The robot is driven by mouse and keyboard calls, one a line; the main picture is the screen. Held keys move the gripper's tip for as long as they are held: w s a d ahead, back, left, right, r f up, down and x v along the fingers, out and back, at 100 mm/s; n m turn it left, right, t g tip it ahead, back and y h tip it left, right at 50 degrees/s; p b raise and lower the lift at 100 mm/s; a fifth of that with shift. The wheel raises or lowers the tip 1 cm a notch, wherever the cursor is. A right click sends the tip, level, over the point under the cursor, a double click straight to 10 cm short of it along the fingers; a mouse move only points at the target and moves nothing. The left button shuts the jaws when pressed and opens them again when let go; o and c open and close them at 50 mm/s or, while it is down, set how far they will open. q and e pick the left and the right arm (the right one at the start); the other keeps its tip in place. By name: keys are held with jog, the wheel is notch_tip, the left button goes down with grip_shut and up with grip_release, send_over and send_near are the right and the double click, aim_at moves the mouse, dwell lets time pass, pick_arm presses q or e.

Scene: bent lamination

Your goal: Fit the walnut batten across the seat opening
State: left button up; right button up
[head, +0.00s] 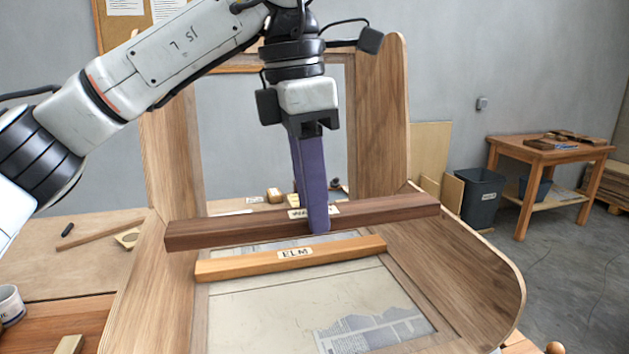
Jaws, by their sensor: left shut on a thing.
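A dark brown batten, the walnut batten (385,210), lies across the picture at the rear of the seat opening (290,305). My left gripper (316,226) comes down from above and is shut on it near its middle, its purple fingers partly hiding a pale label. I cannot tell whether the batten rests on the frame or hangs just above it. A lighter batten labelled ELM (235,268) spans the opening in front of it. The wooden chair frame (460,265) has a curved right side and a tall open back. My right gripper is not in view.
The workbench (60,265) at left holds a thin wood strip (108,235), a dark marker and a cup (10,305). The chair back (380,120) rises behind the batten. A side table (548,152) and a bin (481,196) stand far right. Floor between is clear.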

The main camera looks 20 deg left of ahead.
pick_arm(q)
notch_tip(320, 180, down, 9)
jog(key=b, duration=0.7)
jog(key=shift+w+f+b, duration=0.1)
jog(key=shift+w+b, duration=0.05)
jog(key=shift+b, duration=0.2)
notch_tip(320, 180, down, 2)
jog(key=shift+f+b, duration=0.15)
jog(key=shift+b, duration=0.55)
jog(key=shift+f+b, duration=0.4)
jog(key=shift+f, duration=0.7)
jog(key=shift+f+b, duration=0.4)
jog(key=shift+f, duration=0.2)
jog(key=o, duration=1.3)
jog(key=shift+c, duration=0.2)
